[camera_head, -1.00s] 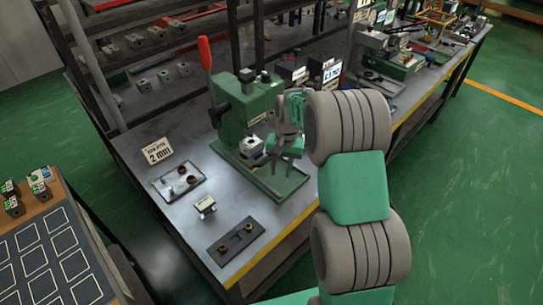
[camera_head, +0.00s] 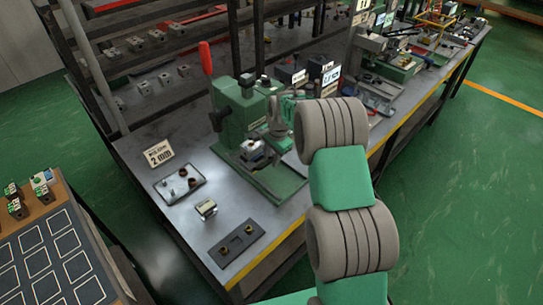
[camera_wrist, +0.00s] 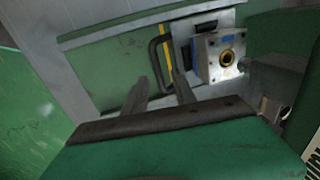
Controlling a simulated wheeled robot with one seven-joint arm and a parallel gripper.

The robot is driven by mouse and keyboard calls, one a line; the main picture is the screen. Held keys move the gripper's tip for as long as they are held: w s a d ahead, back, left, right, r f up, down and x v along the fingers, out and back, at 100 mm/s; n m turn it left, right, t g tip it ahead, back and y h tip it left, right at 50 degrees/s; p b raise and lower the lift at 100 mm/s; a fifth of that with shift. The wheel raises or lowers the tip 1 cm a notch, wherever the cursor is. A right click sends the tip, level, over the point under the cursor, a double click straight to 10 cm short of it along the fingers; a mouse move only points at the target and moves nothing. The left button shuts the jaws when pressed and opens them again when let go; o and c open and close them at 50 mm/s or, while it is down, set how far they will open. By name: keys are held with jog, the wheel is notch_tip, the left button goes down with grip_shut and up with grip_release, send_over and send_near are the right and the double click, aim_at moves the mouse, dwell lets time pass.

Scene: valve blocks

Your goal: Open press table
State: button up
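The green press (camera_head: 240,110) with a red lever (camera_head: 205,67) stands on the workbench. A metal valve block (camera_head: 253,152) sits on the press table at its foot. In the wrist view the block (camera_wrist: 219,57) shows a brass-ringed hole and rests on a pale metal plate (camera_wrist: 185,30), the press table. A black bar handle (camera_wrist: 156,62) is at the plate's left side. In the head view my arm mostly hides the gripper.
A tray with small parts (camera_head: 164,190), a small metal fixture (camera_head: 206,208) and a dark plate with two brass rings (camera_head: 236,245) lie on the bench's near part. Shelving rises behind the press.

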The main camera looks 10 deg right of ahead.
jog(key=shift+c, duration=0.3)
grip_shut()
dwell(1.1)
